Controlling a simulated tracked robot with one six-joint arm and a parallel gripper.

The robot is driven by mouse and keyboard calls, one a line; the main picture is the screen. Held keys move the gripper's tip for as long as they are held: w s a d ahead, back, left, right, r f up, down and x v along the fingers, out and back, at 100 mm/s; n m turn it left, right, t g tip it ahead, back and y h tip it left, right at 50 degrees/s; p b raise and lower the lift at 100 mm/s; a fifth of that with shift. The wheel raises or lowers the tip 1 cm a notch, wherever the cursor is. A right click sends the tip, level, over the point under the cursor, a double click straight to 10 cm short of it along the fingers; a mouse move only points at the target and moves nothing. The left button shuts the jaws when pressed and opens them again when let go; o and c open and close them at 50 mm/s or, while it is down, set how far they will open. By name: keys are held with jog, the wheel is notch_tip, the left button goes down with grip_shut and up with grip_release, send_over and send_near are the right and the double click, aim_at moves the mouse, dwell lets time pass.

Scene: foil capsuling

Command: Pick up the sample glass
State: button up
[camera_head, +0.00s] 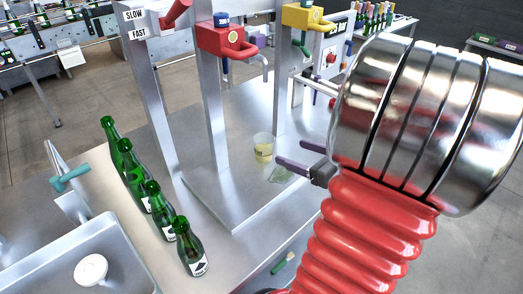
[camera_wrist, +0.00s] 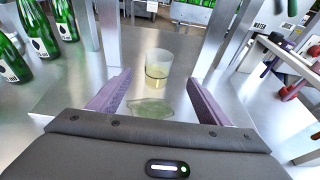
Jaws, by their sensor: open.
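The sample glass (camera_head: 263,147) is a small clear tumbler with pale yellow liquid. It stands upright on a metal plate under the red tap unit. It also shows in the wrist view (camera_wrist: 158,68), centred beyond my fingertips. My gripper (camera_head: 307,158) is open, with purple fingers spread apart. In the wrist view the gripper (camera_wrist: 158,85) points at the glass, with one finger on each side of the line to it. The fingers look short of the glass and do not appear to touch it. A clear greenish patch (camera_wrist: 150,108) lies between the fingers, nearer than the glass.
Several green bottles (camera_head: 131,172) stand in a row on the left of the bench. Metal posts (camera_head: 209,100) rise near the glass, with a red tap unit (camera_head: 226,42) above. A metal sink (camera_head: 50,255) is at the lower left. A small green item (camera_head: 282,264) lies near the bench's front.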

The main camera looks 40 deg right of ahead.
send_near(258, 142)
jog(key=shift+x, duration=0.95)
jog(key=shift+d+r, duration=0.1)
jog(key=shift+d, duration=0.1)
jog(key=shift+x, duration=2.6)
jog(key=shift+a, duration=0.1)
jog(key=shift+c, duration=0.5)
jog(key=c, duration=1.2)
jog(key=shift+r, duration=0.15)
